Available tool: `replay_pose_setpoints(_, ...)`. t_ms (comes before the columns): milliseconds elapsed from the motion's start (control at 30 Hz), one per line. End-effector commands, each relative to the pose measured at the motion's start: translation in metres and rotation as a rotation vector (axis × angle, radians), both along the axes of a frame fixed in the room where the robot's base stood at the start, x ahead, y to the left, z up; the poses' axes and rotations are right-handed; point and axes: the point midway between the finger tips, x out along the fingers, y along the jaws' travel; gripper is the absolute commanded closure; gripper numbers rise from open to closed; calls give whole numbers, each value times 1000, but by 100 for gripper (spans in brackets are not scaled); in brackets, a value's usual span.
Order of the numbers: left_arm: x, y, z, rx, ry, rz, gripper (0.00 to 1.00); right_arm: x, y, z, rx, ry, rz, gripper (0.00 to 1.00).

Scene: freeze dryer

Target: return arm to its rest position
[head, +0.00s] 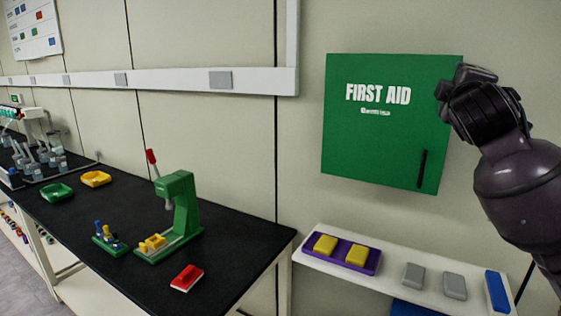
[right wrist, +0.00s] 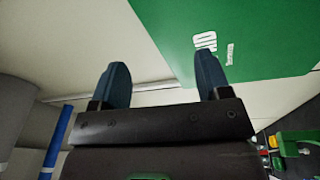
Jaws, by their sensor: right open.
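My right arm comes in from the right edge in the head view, raised in front of the wall. Its gripper (head: 476,92) is at the right edge of the green first aid cabinet (head: 370,150) and overlaps it in the picture. I cannot tell from this view whether they touch. In the right wrist view the two dark blue fingers of this gripper (right wrist: 161,75) stand wide apart with nothing between them. The cabinet (right wrist: 245,55) shows beyond the fingers there. My left gripper is not in view.
A black bench (head: 105,232) carries a green press (head: 180,205), a red block (head: 187,278), green and yellow trays (head: 57,193) and glassware at the far left. A white shelf (head: 390,272) below the cabinet holds yellow, grey and blue blocks.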

Motion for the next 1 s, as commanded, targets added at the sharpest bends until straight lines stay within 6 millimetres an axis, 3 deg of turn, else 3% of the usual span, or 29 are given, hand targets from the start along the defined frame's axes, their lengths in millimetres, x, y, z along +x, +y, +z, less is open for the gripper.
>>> replay_pose_setpoints(167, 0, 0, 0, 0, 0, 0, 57, 10, 28, 4, 102, -133, 179, 30)
replay_pose_setpoints(267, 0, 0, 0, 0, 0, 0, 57, 17, 42, -16, 174, -165, 276, 30)
replay_pose_setpoints(367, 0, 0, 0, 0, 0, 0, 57, 23, 55, -51, 266, -171, 371, 30)
replay_pose_setpoints(467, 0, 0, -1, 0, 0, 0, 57, 26, 65, -93, 361, -161, 448, 30)
replay_pose_setpoints(667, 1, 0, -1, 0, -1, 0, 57, 18, 79, -196, 586, -109, 557, 30)
replay_pose_setpoints(867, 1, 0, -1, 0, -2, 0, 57, -10, 85, -301, 805, -43, 586, 30)
replay_pose_setpoints(1000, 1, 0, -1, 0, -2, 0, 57, -41, 86, -370, 943, 4, 563, 30)
